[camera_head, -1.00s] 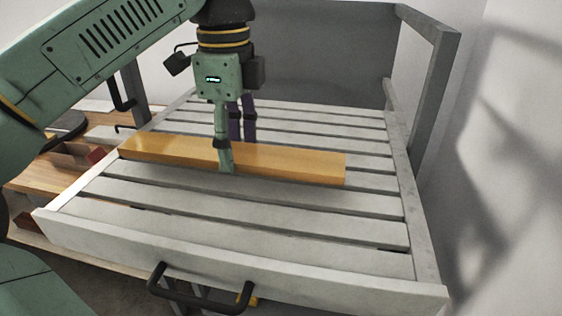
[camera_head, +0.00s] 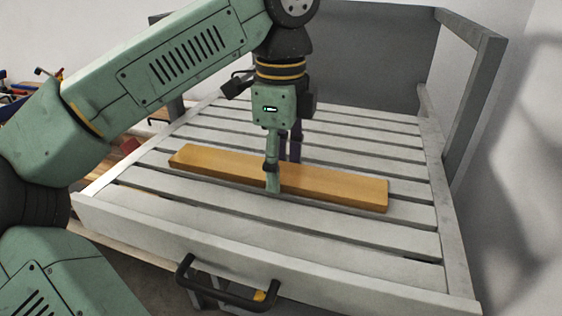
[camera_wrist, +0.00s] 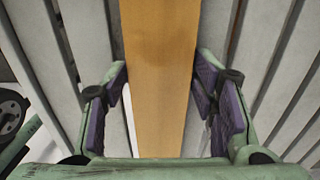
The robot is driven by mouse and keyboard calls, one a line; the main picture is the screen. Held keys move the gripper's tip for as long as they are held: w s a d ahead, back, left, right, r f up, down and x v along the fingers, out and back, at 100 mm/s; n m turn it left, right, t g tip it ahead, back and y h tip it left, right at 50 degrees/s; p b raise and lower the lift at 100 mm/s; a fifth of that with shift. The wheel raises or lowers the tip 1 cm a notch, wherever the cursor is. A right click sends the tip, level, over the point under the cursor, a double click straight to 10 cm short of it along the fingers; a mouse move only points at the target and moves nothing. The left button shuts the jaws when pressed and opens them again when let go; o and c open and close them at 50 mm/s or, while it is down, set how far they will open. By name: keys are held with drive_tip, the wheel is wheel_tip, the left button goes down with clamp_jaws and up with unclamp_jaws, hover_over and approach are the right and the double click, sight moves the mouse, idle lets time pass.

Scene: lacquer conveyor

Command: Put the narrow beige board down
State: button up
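The narrow beige board (camera_head: 330,187), yellow-tan in these pictures, is level and lengthwise along the slats of the grey slatted platform (camera_head: 260,228). It is at or just above the slats; I cannot tell whether it touches them. My gripper (camera_head: 278,178) points down and straddles the board near its middle, one finger at its front side and the other behind. In the wrist view the board (camera_wrist: 160,80) runs between the purple pads of my gripper (camera_wrist: 160,82), and the pad tips meet its two long edges. The board hides the pads' lower contact.
The platform has a raised front rail with a black handle (camera_head: 228,297), a grey back panel (camera_head: 375,65) and an upright side frame (camera_head: 470,100). Bare slats lie in front of and behind the board. A white wall is close on the right.

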sight(281, 171)
drive_tip(key=o, duration=0.3)
drive_tip(key=shift+o, duration=0.2)
drive_tip(key=shift+r, duration=0.1)
wheel_tip(281, 171, up, 8)
drive_tip(key=shift+f, duration=0.15)
idle(0.4)
